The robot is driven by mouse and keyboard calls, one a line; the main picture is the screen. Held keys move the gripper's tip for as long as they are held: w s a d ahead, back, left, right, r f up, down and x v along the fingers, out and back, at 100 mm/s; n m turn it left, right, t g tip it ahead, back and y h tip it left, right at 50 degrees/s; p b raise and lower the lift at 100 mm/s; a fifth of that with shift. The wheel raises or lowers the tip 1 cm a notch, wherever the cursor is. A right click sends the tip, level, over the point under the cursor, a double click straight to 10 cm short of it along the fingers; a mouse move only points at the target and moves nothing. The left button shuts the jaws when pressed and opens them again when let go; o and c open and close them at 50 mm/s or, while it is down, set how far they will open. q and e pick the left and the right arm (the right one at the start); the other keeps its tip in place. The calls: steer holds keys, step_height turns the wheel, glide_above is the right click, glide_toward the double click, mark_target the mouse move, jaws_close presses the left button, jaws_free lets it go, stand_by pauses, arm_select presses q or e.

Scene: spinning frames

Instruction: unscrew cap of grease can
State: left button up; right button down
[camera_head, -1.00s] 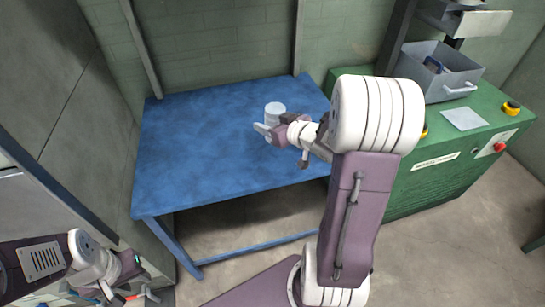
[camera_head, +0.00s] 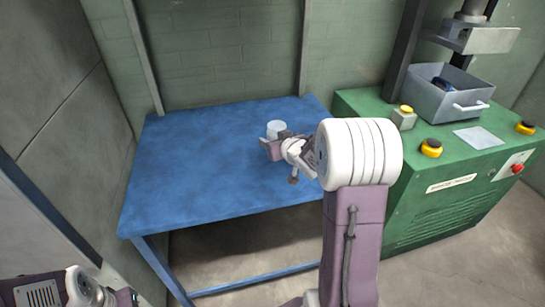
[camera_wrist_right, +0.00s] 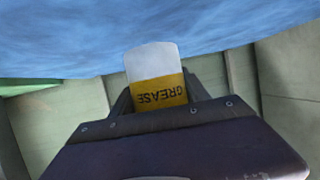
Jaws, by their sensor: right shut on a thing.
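The grease can (camera_head: 276,128) is a small whitish cylinder over the blue table (camera_head: 190,180) in the head view. In the right wrist view the can (camera_wrist_right: 153,62) shows a white part and a yellow band reading GREASE upside down. My right gripper (camera_head: 270,145) is shut on the can, its dark fingers (camera_wrist_right: 157,95) on either side of it in the wrist view. I cannot tell whether the can touches the table. The cap is not distinguishable. Part of my left arm shows at the bottom left corner of the head view, but its fingers are out of frame.
The blue tabletop is otherwise bare. A green machine (camera_head: 440,185) stands to its right, with a grey bin (camera_head: 450,100), a press and several buttons on it. Walls stand behind and to the left.

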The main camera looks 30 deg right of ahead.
steer(key=shift+w+a, duration=0.15)
steer(key=shift+w, duration=0.05)
step_height(320, 180, down, 4)
steer(key=shift+f+b, duration=0.1)
steer(key=shift+b, duration=1.05)
steer(key=shift+s, duration=0.1)
steer(key=c, duration=0.6)
jaws_free()
steer(key=shift+f, duration=0.15)
steer(key=shift+o, duration=0.2)
